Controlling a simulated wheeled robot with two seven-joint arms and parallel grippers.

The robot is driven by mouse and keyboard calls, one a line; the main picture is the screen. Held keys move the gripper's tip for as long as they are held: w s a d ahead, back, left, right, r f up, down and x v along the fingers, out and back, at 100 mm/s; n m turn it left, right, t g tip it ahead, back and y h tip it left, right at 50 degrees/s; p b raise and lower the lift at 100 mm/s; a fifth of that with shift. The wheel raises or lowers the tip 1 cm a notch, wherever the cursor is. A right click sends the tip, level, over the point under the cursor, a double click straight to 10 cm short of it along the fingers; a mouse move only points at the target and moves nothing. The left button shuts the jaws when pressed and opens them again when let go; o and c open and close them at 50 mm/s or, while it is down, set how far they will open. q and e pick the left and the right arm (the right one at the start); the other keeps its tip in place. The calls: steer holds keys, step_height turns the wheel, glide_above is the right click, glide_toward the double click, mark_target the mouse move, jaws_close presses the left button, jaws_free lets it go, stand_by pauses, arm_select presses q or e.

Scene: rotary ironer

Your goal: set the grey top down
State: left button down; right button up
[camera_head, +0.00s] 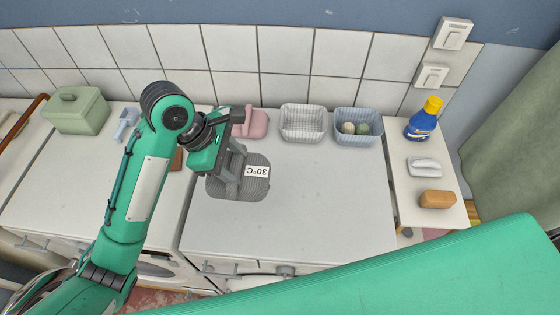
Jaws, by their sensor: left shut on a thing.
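The grey top (227,188) is a dark grey textured piece of cloth with a white label (257,171) that reads 30°C upside down. It is over the left part of the white worktop (320,215). My left gripper (233,176) comes in from the upper left and is shut on the grey top near its middle. The gripper hides part of the cloth. I cannot tell whether the cloth touches the worktop or is just above it. My right gripper is not in view.
Behind the top are a pink folded cloth (256,124), a white basket (303,125) and a blue basket (352,134) with small round items. A side table (410,208) holds a blue bottle (422,121), a white item and an orange-brown block (437,199). The worktop's right half is clear.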

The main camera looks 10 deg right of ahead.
arm_select(q)
steer(key=f, duration=0.4)
steer(key=s+f+b, duration=0.1)
steer(key=f, duration=0.1)
steer(key=shift+f, duration=0.15)
steer(key=f+p, duration=0.1)
steer(key=f, duration=0.5)
steer(key=f+p, duration=0.2)
steer(key=f, duration=0.4)
steer(key=shift+w+f, duration=0.2)
steer(key=shift+f, duration=0.45)
steer(key=c, duration=0.6)
jaws_free()
steer(key=shift+r, duration=0.15)
